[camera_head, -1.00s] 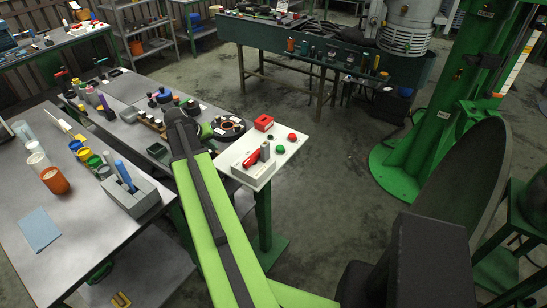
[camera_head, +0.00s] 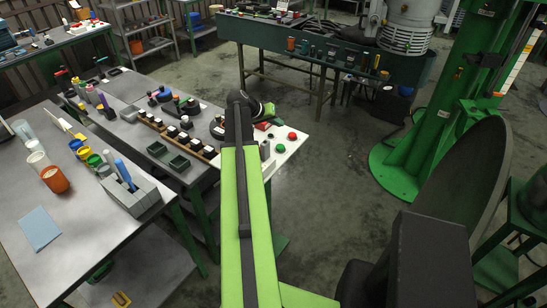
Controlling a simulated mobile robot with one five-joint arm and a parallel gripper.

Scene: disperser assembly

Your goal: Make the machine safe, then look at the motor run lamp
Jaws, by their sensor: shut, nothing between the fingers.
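A white control panel (camera_head: 280,161) sits at the right end of the grey bench. On it are a round green button or lamp (camera_head: 281,148), a round red one (camera_head: 292,136), and a grey post (camera_head: 265,149). A red part (camera_head: 263,126) shows just beside my arm; the rest of the red items there are hidden behind it. I cannot tell which piece is the motor run lamp or whether any is lit.
The grey bench left of my arm holds a row of small blocks (camera_head: 178,134), dark green trays (camera_head: 158,150) and dark round parts. A grey holder (camera_head: 137,198) and colored jars stand on the nearer table. A green machine column (camera_head: 450,95) stands right; open floor (camera_head: 345,160) lies between.

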